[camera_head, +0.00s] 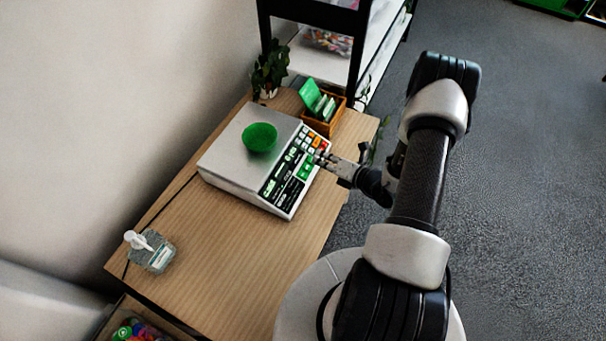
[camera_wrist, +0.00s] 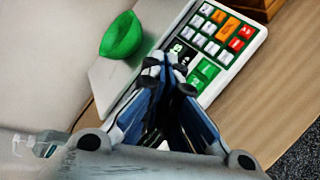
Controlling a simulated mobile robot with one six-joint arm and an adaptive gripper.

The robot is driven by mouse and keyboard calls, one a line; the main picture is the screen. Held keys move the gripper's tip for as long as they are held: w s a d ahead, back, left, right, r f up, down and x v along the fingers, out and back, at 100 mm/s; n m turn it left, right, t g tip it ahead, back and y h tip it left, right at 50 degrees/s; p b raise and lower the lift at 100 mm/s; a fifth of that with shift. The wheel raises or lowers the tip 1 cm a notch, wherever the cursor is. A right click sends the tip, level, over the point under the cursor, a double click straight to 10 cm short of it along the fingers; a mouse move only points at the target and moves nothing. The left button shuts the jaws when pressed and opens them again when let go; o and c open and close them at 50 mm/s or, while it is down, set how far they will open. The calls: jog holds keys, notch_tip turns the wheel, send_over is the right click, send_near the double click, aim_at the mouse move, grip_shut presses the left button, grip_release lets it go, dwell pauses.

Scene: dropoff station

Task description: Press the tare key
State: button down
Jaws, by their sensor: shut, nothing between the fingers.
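A grey-white scale (camera_head: 238,180) stands on the wooden table, with a green bowl (camera_head: 260,138) on its pan. Its key panel (camera_head: 308,140) carries white, orange, red and green keys, and a lit display (camera_head: 272,186) lies along the same side. In the wrist view the green keys (camera_wrist: 202,74) are just right of my fingertips. My gripper (camera_head: 320,157) is shut and empty, its tips over the panel near the green keys. I cannot tell whether the tips touch a key. The key labels are too small to read, and the fingers hide part of the panel.
A wooden box (camera_head: 323,122) with green and white cards stands behind the scale, near a potted plant (camera_head: 268,72). The table (camera_head: 225,262) in front of the scale is clear.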

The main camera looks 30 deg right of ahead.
aim_at(303, 175)
jog(key=w+f+b, duration=0.1)
jog(key=f+b, duration=0.1)
jog(key=w+a+f+b, duration=0.1)
jog(key=f+b, duration=0.1)
jog(key=f, duration=0.1)
jog(key=a+f+b, duration=0.1)
jog(key=f+b, duration=0.1)
jog(key=f, duration=0.1)
jog(key=shift+w+a, duration=0.15)
jog(key=shift+w, duration=0.25)
jog(key=shift+f, duration=0.1)
dwell(1.2)
jog(key=shift+w+a+f+b, duration=0.15)
jog(key=shift+f+b, duration=0.2)
jog(key=shift+b, duration=0.2)
jog(key=shift+w+f+b, duration=0.1)
jog(key=shift+f+b, duration=0.25)
dwell(0.3)
jog(key=shift+r, duration=0.15)
dwell(0.3)
jog(key=shift+s+r+p, duration=0.25)
jog(key=shift+r+p, duration=0.3)
jog(key=shift+r, duration=0.1)
jog(key=shift+d+r, duration=0.1)
jog(key=shift+d, duration=0.1)
